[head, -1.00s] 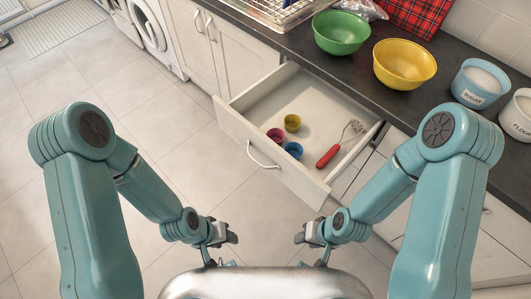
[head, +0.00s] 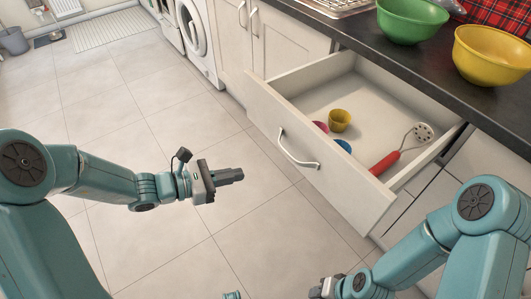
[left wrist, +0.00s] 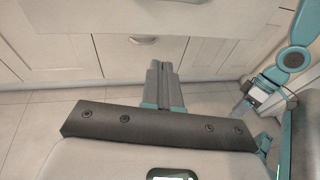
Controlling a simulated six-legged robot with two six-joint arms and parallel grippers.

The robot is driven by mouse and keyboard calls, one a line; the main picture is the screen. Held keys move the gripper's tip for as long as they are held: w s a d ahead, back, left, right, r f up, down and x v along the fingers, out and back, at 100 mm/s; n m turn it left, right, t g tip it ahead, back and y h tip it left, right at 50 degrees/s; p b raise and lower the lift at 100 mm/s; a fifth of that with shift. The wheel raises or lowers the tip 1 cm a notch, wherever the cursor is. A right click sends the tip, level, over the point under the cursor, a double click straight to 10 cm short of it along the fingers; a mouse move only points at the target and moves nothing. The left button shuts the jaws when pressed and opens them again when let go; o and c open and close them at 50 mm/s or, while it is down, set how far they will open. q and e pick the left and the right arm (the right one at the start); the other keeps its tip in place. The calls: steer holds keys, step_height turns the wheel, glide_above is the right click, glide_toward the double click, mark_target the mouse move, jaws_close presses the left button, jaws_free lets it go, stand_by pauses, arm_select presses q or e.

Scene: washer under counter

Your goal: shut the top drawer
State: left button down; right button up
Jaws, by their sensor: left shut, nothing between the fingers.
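The top drawer (head: 262,112) stands pulled out under the dark counter, with a curved metal handle (head: 298,150) on its pale front. A yellow cup (head: 340,120), a pink cup (head: 321,127), a blue cup (head: 344,146) and a red-handled utensil (head: 386,163) lie inside. My left gripper (head: 238,174) is shut and empty, in front of the drawer and apart from it, pointing towards the front. In the left wrist view its closed fingers (left wrist: 155,66) point at the pale front, with the handle (left wrist: 144,40) above. My right gripper (head: 322,290) is low at the bottom edge; its fingers are unclear.
Green (head: 411,20) and yellow (head: 492,55) bowls stand on the counter (head: 395,72) above the drawer. A washing machine (head: 196,37) and closed cupboard doors (head: 283,42) are beyond it. The tiled floor (head: 130,115) at left is clear.

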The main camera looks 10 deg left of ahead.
arm_select(q)
steer(key=w+a+r+n+t+b, duration=0.2)
steer(key=w+a+r+n+t, duration=0.1)
steer(key=w+a+r+t, duration=0.15)
glide_toward(275, 122)
steer(key=x, duration=0.6)
steer(key=shift+w+d+f+b, duration=0.1)
steer(key=shift+w+d+b, duration=0.2)
steer(key=shift+b, duration=0.1)
arm_select(e)
step_height(275, 122, down, 5)
steer(key=shift+r, duration=0.1)
